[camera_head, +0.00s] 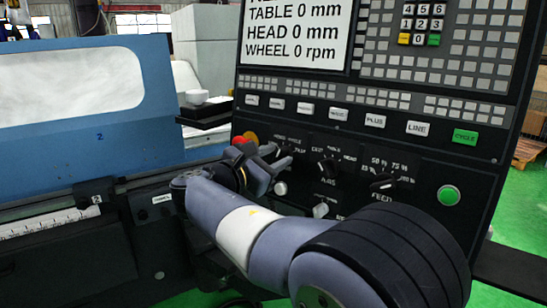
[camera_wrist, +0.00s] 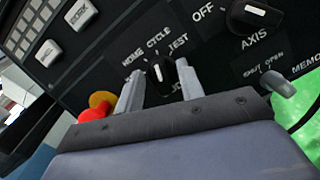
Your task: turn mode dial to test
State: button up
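The mode dial (camera_wrist: 166,80) is a black knob with a white mark on the dark control panel. HOME, CYCLE, TEST and JOG labels surround it in the wrist view. The white mark faces up in that view, toward the CYCLE side; its exact setting is hard to tell. My gripper (camera_wrist: 158,70) is open, with one grey finger on each side of the dial; I cannot tell if they touch it. In the head view my gripper (camera_head: 277,157) is at the panel's lower left and hides most of the dial.
Right of the mode dial are the axis dial (camera_head: 328,168) and the feed dial (camera_head: 383,182). A red and yellow emergency button (camera_wrist: 97,106) sits close to my left finger. A green button (camera_head: 448,195) is farther right. Several label keys line the panel above.

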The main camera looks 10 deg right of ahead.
jog(key=shift+c, duration=0.6)
grip_shut()
jog(key=shift+m, duration=0.5)
jog(key=m+g, duration=0.1)
jog(key=m, duration=0.2)
jog(key=shift+f+m+b, duration=0.1)
jog(key=shift+m+b, duration=0.3)
jog(key=shift+s+m+g+b, duration=0.1)
jog(key=shift+m+g+b, duration=0.35)
jog(key=shift+m, duration=1.65)
